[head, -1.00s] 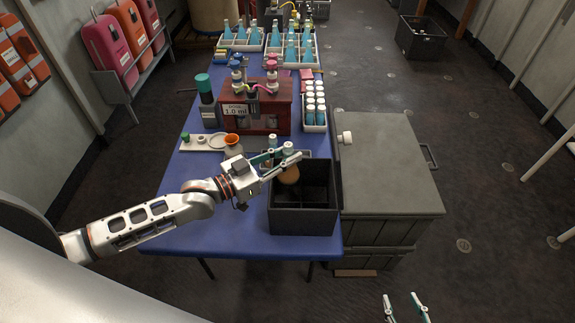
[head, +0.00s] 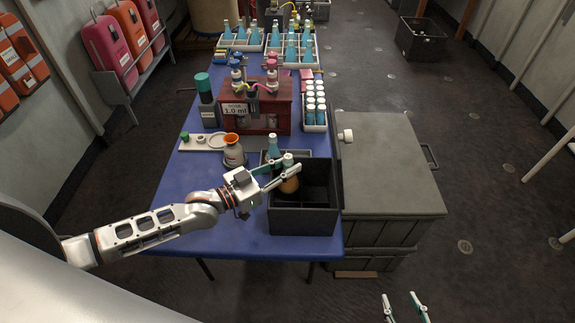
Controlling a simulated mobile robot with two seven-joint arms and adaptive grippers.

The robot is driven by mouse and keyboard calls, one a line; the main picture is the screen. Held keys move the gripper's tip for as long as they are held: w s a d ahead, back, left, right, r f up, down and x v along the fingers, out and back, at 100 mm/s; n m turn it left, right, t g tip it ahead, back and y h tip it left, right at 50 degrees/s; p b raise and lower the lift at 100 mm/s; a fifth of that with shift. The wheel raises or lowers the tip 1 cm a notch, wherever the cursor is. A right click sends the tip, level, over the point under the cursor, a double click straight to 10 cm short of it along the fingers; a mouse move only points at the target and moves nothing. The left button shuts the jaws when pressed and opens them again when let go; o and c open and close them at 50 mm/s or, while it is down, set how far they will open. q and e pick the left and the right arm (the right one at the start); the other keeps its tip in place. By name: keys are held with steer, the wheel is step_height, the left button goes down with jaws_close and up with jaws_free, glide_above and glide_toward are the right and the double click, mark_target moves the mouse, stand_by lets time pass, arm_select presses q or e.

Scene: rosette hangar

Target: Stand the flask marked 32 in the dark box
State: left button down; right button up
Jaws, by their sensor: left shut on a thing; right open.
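My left gripper (head: 284,174) is shut on a flask (head: 289,185) with a white cap and an amber-brown body. It holds the flask upright at the dark box (head: 304,222), over or inside its left part near the back. I cannot tell whether the flask touches the bottom. No number is legible on it. The dark box is open at the top and has inner dividers; its right part looks empty. My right gripper (head: 405,306) is open and empty at the bottom edge of the view, away from the table.
A red-brown dispenser cabinet (head: 256,107) and a white rack of vials (head: 314,105) are further back. A grey crate (head: 388,165) stands right of the table.

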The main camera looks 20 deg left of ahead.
arm_select(q)
steer(key=c, duration=1.8)
jaws_free()
steer(key=shift+s+f, duration=0.1)
steer(key=shift+f, duration=0.1)
steer(key=shift+c, duration=0.2)
steer(key=shift+r, duration=0.1)
steer(key=shift+r+p, duration=0.35)
steer(key=v, duration=1.2)
steer(key=shift+r, duration=0.3)
